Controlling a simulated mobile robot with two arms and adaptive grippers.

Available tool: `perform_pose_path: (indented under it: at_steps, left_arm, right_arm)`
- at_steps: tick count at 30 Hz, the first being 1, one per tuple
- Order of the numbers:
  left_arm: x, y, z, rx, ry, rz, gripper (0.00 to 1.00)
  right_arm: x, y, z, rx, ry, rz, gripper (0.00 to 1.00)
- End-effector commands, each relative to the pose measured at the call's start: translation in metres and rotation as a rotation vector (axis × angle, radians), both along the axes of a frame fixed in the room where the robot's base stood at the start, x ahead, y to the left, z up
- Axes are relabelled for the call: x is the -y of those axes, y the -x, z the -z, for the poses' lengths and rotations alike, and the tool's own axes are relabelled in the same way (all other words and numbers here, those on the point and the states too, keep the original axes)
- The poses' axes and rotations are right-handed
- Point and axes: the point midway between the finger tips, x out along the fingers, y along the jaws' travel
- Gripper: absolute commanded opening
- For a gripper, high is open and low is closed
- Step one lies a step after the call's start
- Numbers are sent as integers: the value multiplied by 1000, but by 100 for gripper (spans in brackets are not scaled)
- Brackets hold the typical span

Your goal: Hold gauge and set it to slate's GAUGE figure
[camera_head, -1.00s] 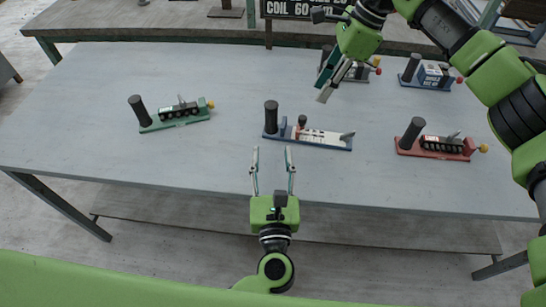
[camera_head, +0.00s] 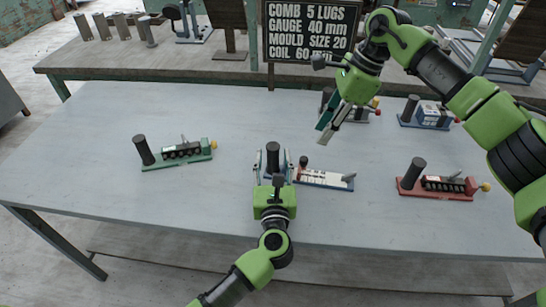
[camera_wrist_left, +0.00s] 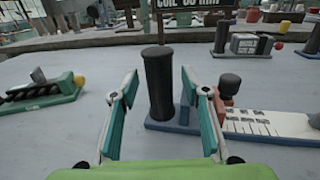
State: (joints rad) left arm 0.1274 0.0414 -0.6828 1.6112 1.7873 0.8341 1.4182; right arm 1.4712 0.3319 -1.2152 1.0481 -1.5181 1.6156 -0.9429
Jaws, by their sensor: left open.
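The gauge (camera_head: 322,179) has a blue base, a white scale plate, a small red-and-black slider knob and an upright black post (camera_head: 273,158). My left gripper (camera_head: 272,157) is open, with its fingers either side of the post; the left wrist view shows the post (camera_wrist_left: 159,85) between them with gaps on both sides. The scale (camera_wrist_left: 262,122) shows at right there; its marks are too small to read. The slate (camera_head: 308,31) reads GAUGE 40 mm. My right gripper (camera_head: 328,124) hangs above the table behind the gauge; its finger gap is unclear.
A green-based device (camera_head: 178,154) stands at left and a red-based one (camera_head: 437,187) at right. A blue-based device (camera_head: 428,115) stands at the back right, another behind my right gripper. The table (camera_head: 90,150) is clear at left and front.

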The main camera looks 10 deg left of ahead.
Motion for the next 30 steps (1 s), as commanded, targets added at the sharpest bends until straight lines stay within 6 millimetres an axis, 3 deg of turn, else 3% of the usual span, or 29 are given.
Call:
perform_pose_path:
  at_steps: [11, 16, 23, 30]
  left_arm:
    - [-1, -6, 0, 0, 0, 0, 42]
    - [-1, -6, 0, 0, 0, 0, 1]
    - [-1, -6, 0, 0, -1, 0, 0]
    - [-1, -6, 0, 0, -1, 0, 0]
  right_arm:
    - [0, 0, 0, 0, 0, 0, 28]
    - [0, 0, 0, 0, 0, 0, 28]
    - [0, 1, 0, -1, 3, 12, 33]
    - [-2, 11, 1, -8, 42, 184, 33]
